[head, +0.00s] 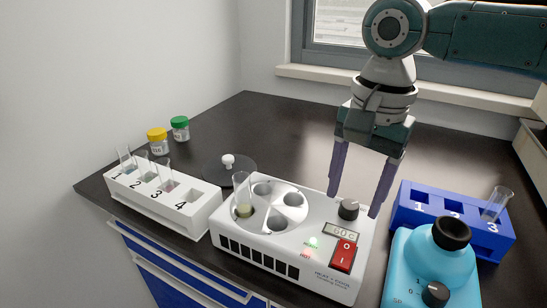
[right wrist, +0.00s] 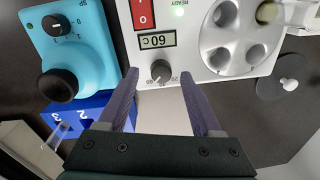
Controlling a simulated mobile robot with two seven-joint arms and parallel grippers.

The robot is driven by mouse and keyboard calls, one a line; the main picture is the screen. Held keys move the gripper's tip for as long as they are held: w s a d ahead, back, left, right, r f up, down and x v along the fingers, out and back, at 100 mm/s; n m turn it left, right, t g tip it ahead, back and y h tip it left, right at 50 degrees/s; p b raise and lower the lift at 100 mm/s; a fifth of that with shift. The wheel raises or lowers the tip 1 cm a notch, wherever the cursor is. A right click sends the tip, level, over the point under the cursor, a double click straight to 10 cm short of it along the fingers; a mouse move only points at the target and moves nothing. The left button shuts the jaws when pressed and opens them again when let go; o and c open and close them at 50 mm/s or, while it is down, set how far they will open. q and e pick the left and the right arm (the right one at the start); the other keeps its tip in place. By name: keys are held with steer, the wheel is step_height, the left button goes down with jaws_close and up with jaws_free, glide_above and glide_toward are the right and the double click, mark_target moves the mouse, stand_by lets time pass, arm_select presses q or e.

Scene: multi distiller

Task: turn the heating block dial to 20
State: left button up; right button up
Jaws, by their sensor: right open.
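The white heating block (head: 290,266) stands on the dark bench. Its dial (head: 348,209) is a dark knob on the panel above a display (head: 342,232) that appears to read 60 C. In the right wrist view the dial (right wrist: 160,71) lies just beyond and between my fingertips. My right gripper (head: 354,207) points down with its two purple fingers spread on either side of the dial. It is open and holds nothing. I cannot tell whether the fingers touch the dial. My left gripper is not in view.
A tube stands in the block's round well plate (head: 273,207). A white tube rack (head: 165,205) is at left, with yellow (head: 157,141) and green-capped jars (head: 180,128) behind. A blue rack (head: 455,232) and light-blue mixer (head: 431,274) stand close at right. The bench behind is clear.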

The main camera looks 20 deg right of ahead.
steer(key=shift+f, duration=0.75)
steer(key=shift+w, duration=0.1)
jaws_close()
